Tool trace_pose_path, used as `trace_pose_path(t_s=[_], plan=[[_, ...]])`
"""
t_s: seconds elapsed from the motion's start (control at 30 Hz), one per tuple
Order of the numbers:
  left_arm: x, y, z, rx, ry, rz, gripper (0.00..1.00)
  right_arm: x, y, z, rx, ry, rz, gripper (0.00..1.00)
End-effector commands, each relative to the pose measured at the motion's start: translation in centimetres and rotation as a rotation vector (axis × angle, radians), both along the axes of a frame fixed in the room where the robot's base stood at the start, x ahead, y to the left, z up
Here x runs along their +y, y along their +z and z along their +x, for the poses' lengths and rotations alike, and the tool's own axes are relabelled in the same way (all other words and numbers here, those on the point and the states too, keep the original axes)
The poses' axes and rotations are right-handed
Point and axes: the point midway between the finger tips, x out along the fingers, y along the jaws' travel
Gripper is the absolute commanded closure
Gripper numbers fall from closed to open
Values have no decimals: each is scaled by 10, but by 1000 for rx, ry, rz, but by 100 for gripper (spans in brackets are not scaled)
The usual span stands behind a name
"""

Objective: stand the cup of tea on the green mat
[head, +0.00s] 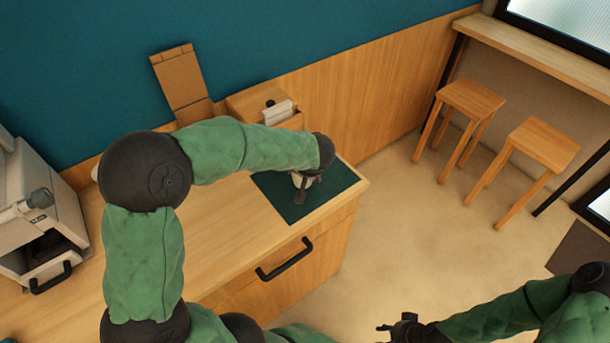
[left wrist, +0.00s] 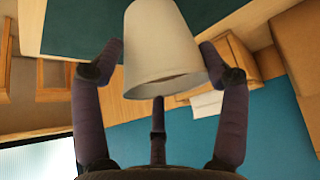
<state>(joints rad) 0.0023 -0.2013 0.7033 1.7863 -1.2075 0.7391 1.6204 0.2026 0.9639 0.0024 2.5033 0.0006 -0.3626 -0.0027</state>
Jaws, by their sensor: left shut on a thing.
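The white cup (head: 299,179) is over the green mat (head: 336,188) at the right end of the counter. My left gripper (head: 301,192) is shut on it and partly hides it. In the left wrist view the cup (left wrist: 163,45) sits between the fingers, its wide rim towards the palm, and its far end is cut off by the frame. The mat (left wrist: 75,28) shows behind it there. I cannot tell whether the cup touches the mat. My right gripper (head: 387,328) is low at the bottom, away from the counter; its finger opening is unclear.
A wooden box (head: 255,100) with white napkins (head: 278,112) stands behind the mat by the wall. A coffee machine (head: 38,215) is at the far left. Two wooden stools (head: 470,98) stand on the floor at right. The counter front has a black handle (head: 285,260).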

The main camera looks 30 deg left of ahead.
Motion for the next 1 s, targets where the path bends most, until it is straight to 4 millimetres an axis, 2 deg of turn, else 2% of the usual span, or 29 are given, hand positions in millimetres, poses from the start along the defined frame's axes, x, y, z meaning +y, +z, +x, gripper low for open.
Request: trace_pose_path(t_s=[0.1,0.3,0.7,0.73,0.8,1.0], plan=[[3,-13,6,2,-1,1,64,0,-4,0,0,0,0,60],[3,-38,5,1,0,1,64,0,-12,0,0,0,0,60],[2,-40,5,-1,-1,0,64,0,-16,0,0,0,0,60],[2,-40,5,0,0,0,20,0,-15,0,0,0,0,60],[2,-39,5,0,0,0,1,0,-14,0,0,0,0,60],[2,-39,5,0,0,0,1,0,-14,0,0,0,0,60]])
